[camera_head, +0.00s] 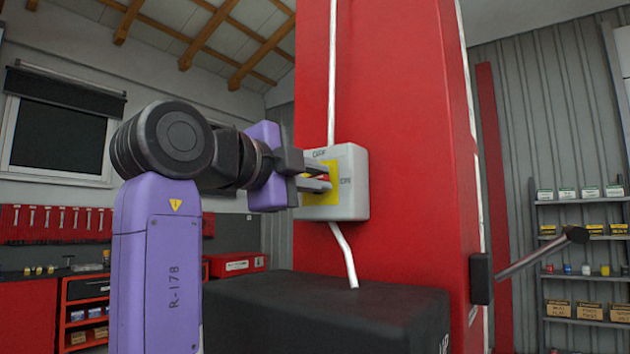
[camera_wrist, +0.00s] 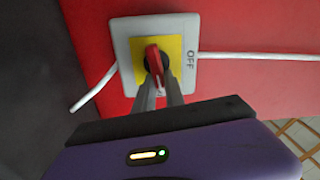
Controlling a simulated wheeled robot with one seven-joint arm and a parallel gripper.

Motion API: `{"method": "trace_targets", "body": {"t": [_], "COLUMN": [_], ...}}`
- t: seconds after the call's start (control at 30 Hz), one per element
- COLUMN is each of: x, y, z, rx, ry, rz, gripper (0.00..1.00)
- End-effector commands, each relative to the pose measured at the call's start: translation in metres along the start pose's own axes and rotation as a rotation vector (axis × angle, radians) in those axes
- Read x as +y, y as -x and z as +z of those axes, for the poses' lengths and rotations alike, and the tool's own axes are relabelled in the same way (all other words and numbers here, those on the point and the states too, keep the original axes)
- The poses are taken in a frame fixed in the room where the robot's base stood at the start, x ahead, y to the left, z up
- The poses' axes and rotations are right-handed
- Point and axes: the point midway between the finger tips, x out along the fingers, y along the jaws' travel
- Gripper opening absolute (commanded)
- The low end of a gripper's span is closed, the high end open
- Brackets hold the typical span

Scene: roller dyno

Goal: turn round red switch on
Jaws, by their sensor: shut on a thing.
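A light grey switch box (camera_head: 355,201) with a yellow plate sits on the red column in the head view. It also shows in the wrist view (camera_wrist: 123,48). The round switch's red handle (camera_wrist: 153,60) lies at the middle of the yellow plate, over a dark round base, its long side running roughly up and down in the wrist view. An OFF label (camera_wrist: 190,60) is right of it there. My gripper (camera_head: 326,179) reaches the box from the left, its two fingers (camera_wrist: 162,92) closed around the handle. In the head view the fingers mostly hide the handle.
The red column (camera_head: 400,100) stands behind the box, with white cables above and below it. A black block (camera_head: 330,305) lies below my gripper. A metal rod (camera_head: 530,258) juts out at the right, near shelves (camera_head: 585,248) with boxes.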

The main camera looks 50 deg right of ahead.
Motion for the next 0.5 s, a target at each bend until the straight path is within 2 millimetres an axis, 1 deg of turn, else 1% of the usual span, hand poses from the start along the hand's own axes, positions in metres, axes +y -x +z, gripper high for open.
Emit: {"method": "trace_targets", "body": {"t": [0.2,0.5], "x": [0.0041,0.0052], "y": [0.0002,0.0002], "z": [0.0001,0.0003], "rx": [0.001,0.001], "ry": [-0.112,-0.178], "rz": [0.002,0.003], "gripper": [0.00,0.00]}}
